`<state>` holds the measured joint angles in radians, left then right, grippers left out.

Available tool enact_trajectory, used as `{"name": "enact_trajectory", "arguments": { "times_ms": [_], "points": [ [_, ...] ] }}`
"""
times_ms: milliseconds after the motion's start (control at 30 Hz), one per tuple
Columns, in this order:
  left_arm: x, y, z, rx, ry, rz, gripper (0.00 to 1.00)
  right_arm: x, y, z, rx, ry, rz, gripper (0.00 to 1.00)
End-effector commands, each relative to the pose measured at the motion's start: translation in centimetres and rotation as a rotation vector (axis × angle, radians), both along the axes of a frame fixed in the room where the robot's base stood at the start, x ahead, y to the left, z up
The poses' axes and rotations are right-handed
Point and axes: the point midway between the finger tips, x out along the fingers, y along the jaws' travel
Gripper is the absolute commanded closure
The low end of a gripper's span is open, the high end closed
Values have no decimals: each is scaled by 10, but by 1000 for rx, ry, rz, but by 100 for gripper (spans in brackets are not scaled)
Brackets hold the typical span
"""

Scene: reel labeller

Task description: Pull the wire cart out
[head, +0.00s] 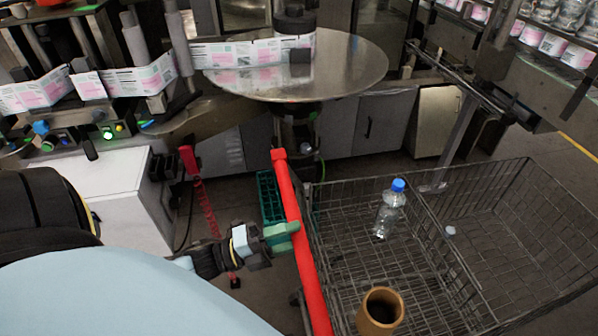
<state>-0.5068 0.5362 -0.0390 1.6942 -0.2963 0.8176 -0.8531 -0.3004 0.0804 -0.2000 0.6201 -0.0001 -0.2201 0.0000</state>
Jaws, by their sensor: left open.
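The wire cart (430,211) is a dark mesh basket on the right, with a divider across it. Its red push bar (297,238) runs along the cart's left side. My left gripper (281,236) is at the bar's left side, about midway along it, with its green fingers at or very near the bar. It is open, and I cannot tell whether the fingers touch the bar. A clear bottle with a blue cap (389,212) and a brown cardboard tube (380,312) are in the cart's near compartment. My right gripper does not show.
A round metal table (300,75) with a label strip stands behind the cart. The labelling machine (110,85) and a white cabinet (105,190) are at the left. A green crate (268,197) is behind the bar. Low grey cabinets (345,130) line the back.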

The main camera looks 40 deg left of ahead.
Motion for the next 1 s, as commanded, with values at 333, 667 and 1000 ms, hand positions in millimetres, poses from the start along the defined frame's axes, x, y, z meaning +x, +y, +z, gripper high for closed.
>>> {"name": "enact_trajectory", "arguments": {
  "times_ms": [333, 667, 1000],
  "points": [
    [-61, 47, -18, 1, 5, 2, 50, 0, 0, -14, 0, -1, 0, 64],
    [-87, 67, -22, 2, 1, 0, 50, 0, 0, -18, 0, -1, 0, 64],
    [-87, 67, -22, 1, 1, 0, 50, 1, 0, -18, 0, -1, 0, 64]
  ]
}}
